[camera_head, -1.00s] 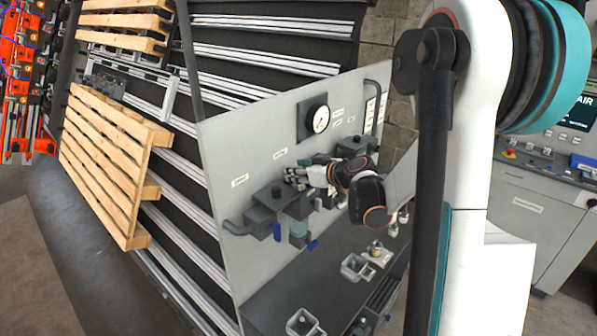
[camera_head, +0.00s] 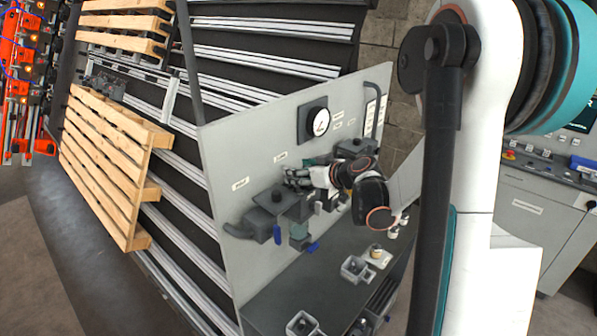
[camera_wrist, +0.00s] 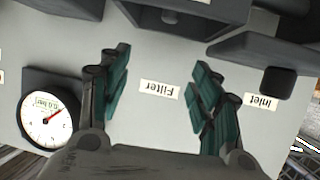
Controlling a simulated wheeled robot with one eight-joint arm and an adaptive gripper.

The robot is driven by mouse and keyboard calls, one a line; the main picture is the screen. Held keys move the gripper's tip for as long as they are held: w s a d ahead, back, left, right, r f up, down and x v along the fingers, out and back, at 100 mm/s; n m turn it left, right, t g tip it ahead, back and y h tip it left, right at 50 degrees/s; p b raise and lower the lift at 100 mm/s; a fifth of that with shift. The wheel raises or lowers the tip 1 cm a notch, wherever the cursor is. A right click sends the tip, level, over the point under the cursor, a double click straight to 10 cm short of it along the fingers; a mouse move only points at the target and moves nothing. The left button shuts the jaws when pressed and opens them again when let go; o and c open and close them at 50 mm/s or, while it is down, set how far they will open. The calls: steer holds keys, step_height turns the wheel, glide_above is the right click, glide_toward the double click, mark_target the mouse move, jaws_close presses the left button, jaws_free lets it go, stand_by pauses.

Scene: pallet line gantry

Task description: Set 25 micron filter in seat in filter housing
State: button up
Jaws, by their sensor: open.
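My gripper (camera_wrist: 163,78) is open and empty in the wrist view, its two teal-padded fingers apart in front of the grey panel and either side of the "Filter" label (camera_wrist: 160,88), which appears upside down. A dark grey housing (camera_wrist: 205,14) fixed by that label is cut off at the top edge. In the head view my gripper (camera_head: 312,172) is close to the panel, partly covering the fittings there. I cannot identify the 25 micron filter; a small tan-topped cylinder (camera_head: 376,251) stands on the lower shelf. The seat is not visible.
A dial gauge (camera_head: 313,122) is on the panel (camera_head: 237,150), also seen in the wrist view (camera_wrist: 49,112). A dark inlet block (camera_head: 268,203) with a blue lever (camera_head: 277,234) juts out at left. Small grey bins (camera_head: 355,268) stand on the shelf (camera_head: 275,297) below.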

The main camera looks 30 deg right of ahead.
steer(key=v, duration=1.1)
steer(key=shift+s+f, duration=0.15)
steer(key=shift+s, duration=0.05)
steer(key=shift+a, duration=0.1)
